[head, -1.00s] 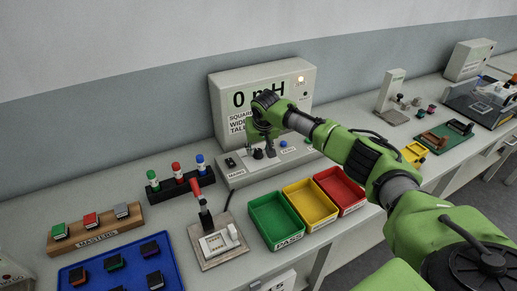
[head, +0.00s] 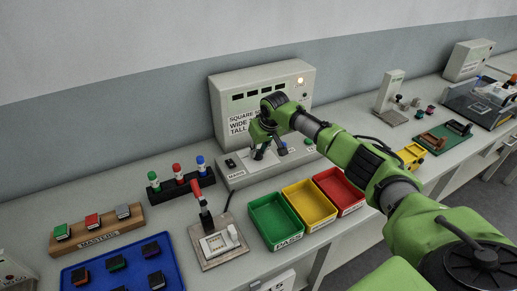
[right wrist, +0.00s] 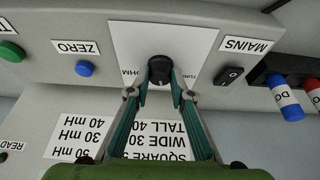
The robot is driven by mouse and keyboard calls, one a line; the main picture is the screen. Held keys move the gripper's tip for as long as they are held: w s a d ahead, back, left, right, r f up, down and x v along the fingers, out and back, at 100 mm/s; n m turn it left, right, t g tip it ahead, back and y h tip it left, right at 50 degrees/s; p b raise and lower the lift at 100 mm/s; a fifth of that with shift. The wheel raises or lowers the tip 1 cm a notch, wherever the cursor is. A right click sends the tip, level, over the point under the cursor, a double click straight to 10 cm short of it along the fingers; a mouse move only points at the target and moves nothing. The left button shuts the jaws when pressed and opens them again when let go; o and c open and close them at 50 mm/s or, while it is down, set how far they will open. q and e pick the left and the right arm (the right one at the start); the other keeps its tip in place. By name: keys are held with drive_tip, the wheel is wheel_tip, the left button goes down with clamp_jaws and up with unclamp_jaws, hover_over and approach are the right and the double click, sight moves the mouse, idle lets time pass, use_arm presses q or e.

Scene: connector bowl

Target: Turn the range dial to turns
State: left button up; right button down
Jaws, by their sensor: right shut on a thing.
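The range dial (right wrist: 160,67) is a black round knob on a white plate (right wrist: 192,45) in the right wrist view, where the meter appears upside down. My right gripper (right wrist: 161,76) is shut on the dial, one fingertip on each side. The label OHM shows to the left of it, and another label to the right is partly hidden by a finger. In the head view my right gripper (head: 262,147) is at the meter's front panel and hides most of the dial. The meter (head: 305,80) shows dark display segments and a lit lamp. My left gripper is not in view.
A MAINS rocker switch (right wrist: 230,76) and a blue ZERO button (right wrist: 84,68) flank the dial plate. A rack of capped tubes (head: 178,188) stands left of the meter. Green (head: 270,222), yellow (head: 310,203) and red (head: 340,190) trays lie in front.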

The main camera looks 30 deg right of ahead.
drive_tip(key=shift+f+n+y, duration=0.1)
drive_tip(key=shift+n+y, duration=0.3)
drive_tip(key=shift+n, duration=0.5)
drive_tip(key=shift+d+f+n+y+b, duration=0.1)
drive_tip(key=shift+n+y+b, duration=0.2)
drive_tip(key=shift+n+b, duration=0.5)
drive_tip(key=n+y+b, duration=0.1)
drive_tip(key=n+b, duration=0.1)
drive_tip(key=n, duration=0.1)
drive_tip(key=shift+w+d+g+b, duration=0.1)
drive_tip(key=shift+g+b, duration=0.2)
drive_tip(key=shift+n+g+y+b, duration=0.3)
drive_tip(key=shift+n+y+b, duration=0.1)
drive_tip(key=shift+n+b, duration=0.85)
drive_tip(key=c, duration=1.8)
unclamp_jaws()
